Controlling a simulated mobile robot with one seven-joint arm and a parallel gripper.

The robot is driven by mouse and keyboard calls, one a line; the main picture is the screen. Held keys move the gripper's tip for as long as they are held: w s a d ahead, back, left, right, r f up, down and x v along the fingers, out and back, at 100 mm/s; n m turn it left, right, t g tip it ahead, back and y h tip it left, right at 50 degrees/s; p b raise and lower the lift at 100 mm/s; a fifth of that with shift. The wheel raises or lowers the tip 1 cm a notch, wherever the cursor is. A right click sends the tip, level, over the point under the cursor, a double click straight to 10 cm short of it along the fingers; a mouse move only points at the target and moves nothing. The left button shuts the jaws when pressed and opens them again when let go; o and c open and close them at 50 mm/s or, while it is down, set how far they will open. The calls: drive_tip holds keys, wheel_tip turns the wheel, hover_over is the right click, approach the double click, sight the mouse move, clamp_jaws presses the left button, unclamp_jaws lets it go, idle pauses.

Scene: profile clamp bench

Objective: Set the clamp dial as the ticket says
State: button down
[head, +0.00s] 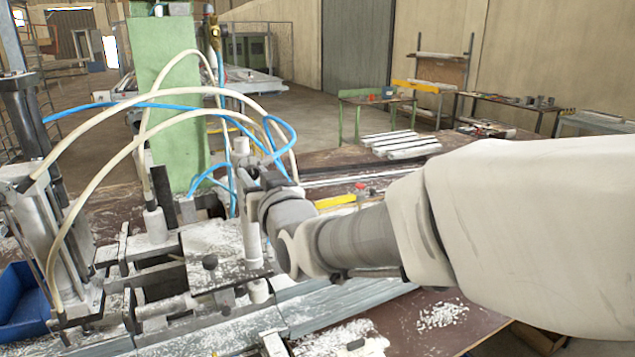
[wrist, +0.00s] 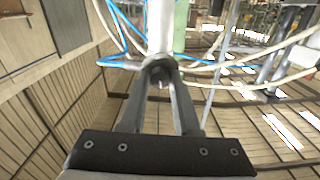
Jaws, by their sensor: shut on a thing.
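My gripper (head: 266,187) is at the clamp bench, beside an upright metal cylinder (head: 252,235), and my arm reaches in from the right. In the wrist view my gripper (wrist: 160,80) has its two fingers closing in around a small dark round knob, which looks like the clamp dial (wrist: 157,66). The dial sits at the end of a pale metal cylinder (wrist: 160,25). My wrist hides the dial in the head view. No marks or setting on it can be read. I cannot make out a ticket in either view.
White hoses (head: 165,92) and blue hoses (head: 150,105) arch close to my gripper. A green column (head: 170,90) stands behind it. A small black knob (head: 210,262) sits on the clamp plate. A blue bin (head: 22,300) is at the left. White profiles (head: 400,143) lie behind my arm.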

drive_tip(key=n+b, duration=0.2)
drive_tip(key=b, duration=0.1)
drive_tip(key=shift+f+n+b, duration=0.3)
drive_tip(key=shift+f, duration=0.05)
drive_tip(key=n+b, duration=0.3)
drive_tip(key=b, duration=0.1)
drive_tip(key=n+b, duration=0.2)
drive_tip(key=shift+r+n, duration=0.1)
drive_tip(key=shift+n, duration=0.3)
drive_tip(key=shift+r+n+b, duration=0.2)
drive_tip(key=shift+n+b, duration=0.8)
drive_tip(key=shift+b, duration=0.2)
drive_tip(key=c, duration=0.6)
unclamp_jaws()
